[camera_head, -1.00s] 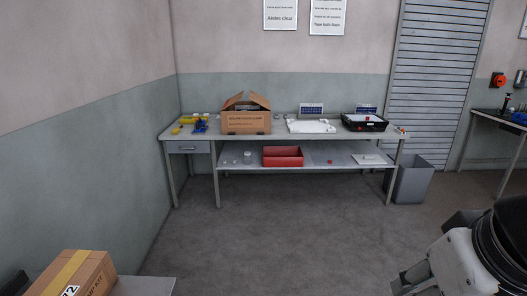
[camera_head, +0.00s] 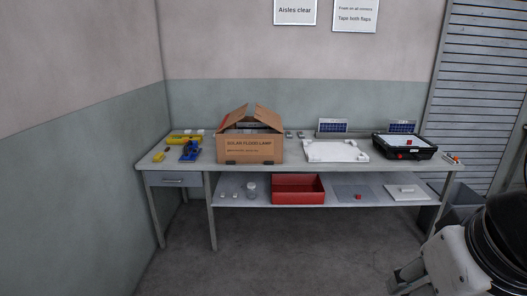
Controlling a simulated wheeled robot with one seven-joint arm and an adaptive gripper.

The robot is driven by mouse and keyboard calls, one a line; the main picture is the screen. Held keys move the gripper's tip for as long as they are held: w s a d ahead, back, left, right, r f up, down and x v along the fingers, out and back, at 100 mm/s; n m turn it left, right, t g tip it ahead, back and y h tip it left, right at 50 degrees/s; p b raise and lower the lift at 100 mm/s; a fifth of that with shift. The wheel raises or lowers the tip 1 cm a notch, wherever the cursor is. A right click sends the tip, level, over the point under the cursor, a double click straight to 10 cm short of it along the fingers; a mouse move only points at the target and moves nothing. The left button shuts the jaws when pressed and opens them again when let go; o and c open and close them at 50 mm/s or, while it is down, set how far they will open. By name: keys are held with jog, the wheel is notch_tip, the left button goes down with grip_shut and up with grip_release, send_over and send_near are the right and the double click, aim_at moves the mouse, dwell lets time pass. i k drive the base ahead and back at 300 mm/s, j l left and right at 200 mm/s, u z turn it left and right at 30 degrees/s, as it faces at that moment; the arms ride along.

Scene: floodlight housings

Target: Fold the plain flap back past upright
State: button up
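An open cardboard box (camera_head: 248,150) printed "SOLAR FLOOD LAMP" stands on the workbench (camera_head: 290,168). Its left flap (camera_head: 237,115) and right flap (camera_head: 270,117) slant up and lean inward toward each other. Something dark shows inside the box between them. I cannot tell from here which flap is the plain one. My arm shows at the lower right, well apart from the box. The grey part at its lower end (camera_head: 410,276) is cut by the frame edge, and I cannot make out the fingertips.
Yellow and blue tools (camera_head: 188,150) lie left of the box. A white foam piece (camera_head: 335,151) and a black case (camera_head: 404,147) are to its right. A red bin (camera_head: 298,188) sits on the lower shelf. A grey waste bin (camera_head: 455,207) stands at the right. The floor ahead is clear.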

aim_at(272, 120)
jog(key=i+l, duration=0.1)
jog(key=i, duration=1.75)
jog(key=i+u, duration=0.25)
jog(key=i, duration=0.2)
jog(key=i+l+u, duration=0.2)
jog(key=i, duration=0.3)
jog(key=l+z, duration=0.1)
jog(key=z, duration=0.3)
jog(key=i+j, duration=0.05)
